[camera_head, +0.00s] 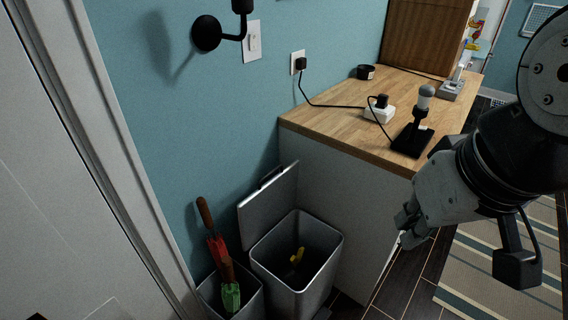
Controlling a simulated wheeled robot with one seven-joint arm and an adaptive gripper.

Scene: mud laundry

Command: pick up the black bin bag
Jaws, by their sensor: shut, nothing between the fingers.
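A grey bin (318,277) stands on the floor by the blue wall with its lid (268,204) tipped up open. Its inside is dark, and a small yellow thing (298,255) shows in it. I cannot make out for certain whether the dark stuff around the yellow thing is the black bin bag. My gripper (407,232) is at the right, shut and empty, in front of the counter's side. It is to the right of the bin and apart from it.
A smaller grey holder (250,301) with a red and green umbrella (218,250) stands left of the bin. A wooden counter (345,118) carries a black-based lamp-like device (412,139), a white plug block (379,113) and cables. A white door (60,190) is at the left; a striped rug (490,262) lies right.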

